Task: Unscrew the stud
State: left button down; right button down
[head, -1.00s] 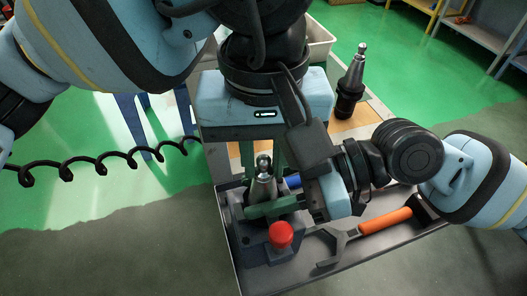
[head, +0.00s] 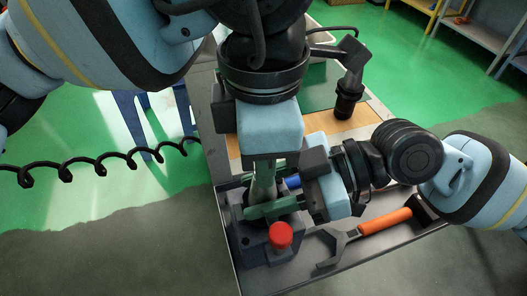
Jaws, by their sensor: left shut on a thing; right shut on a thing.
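A grey tapered tool holder (head: 262,192) stands upright in a dark fixture (head: 257,246) with a red knob (head: 281,235). My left gripper (head: 264,178) points straight down over the holder, its fingers shut on the stud at the top. The stud is hidden by the fingers and the gripper body. My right gripper (head: 272,207) comes in from the right, low down. Its green fingers are shut on the tool holder just above the fixture.
A spanner with an orange handle (head: 385,222) lies in the grey tray (head: 352,258) on the right. A blue item (head: 293,181) lies behind my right gripper.

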pick_arm(q)
jog(key=n, duration=0.9)
jog(key=shift+n, duration=0.3)
jog(key=n, duration=0.4)
jog(key=shift+n, duration=0.4)
jog(key=n, duration=1)
jog(key=shift+n, duration=0.3)
jog(key=n, duration=0.3)
jog(key=shift+n, duration=0.4)
jog(key=shift+s+d+n, duration=0.15)
jog(key=shift+s+n, duration=0.15)
jog(key=shift+n, duration=0.9)
jog(key=shift+w+n, duration=0.15)
jog(key=shift+n, duration=0.95)
